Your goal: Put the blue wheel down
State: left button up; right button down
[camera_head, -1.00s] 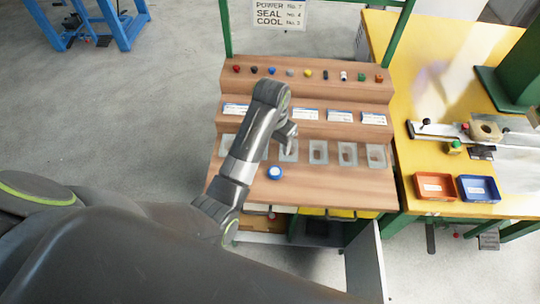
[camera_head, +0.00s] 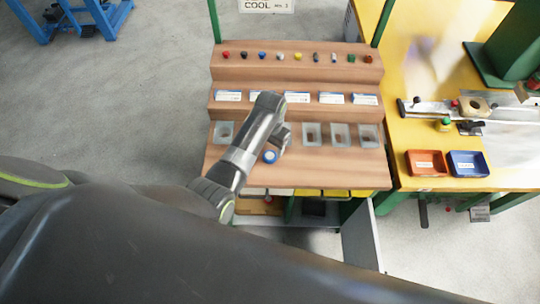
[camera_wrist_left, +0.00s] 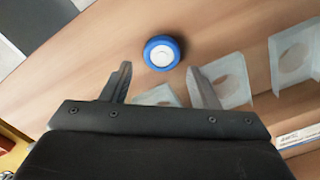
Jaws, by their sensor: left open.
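The blue wheel (camera_head: 270,157) with a white centre lies on the lowest wooden step (camera_head: 330,168) of the stepped bench, in front of the row of clear holders. It also shows in the left wrist view (camera_wrist_left: 162,53), beyond the fingertips and roughly centred between them. My left gripper (camera_wrist_left: 160,80) is open and empty, its two fingers apart. In the head view my left wrist is just above and beside the wheel and hides part of the holder row. My right gripper is not in view.
Several clear holders (camera_head: 312,134) stand behind the wheel, with white labels (camera_head: 332,98) and small coloured knobs (camera_head: 297,56) on higher steps. On the right, a yellow table (camera_head: 400,165) carries an orange tray (camera_head: 426,163) and a blue tray (camera_head: 468,164).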

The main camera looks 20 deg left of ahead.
aim_at(269, 156)
pick_arm(q)
jog(key=shift+s+a+f, duration=0.1)
jog(key=shift+f, duration=1.2)
jog(key=shift+s+a+f, duration=0.1)
jog(key=shift+f, duration=1.2)
jog(key=c, duration=0.8)
jog(key=shift+r, duration=0.1)
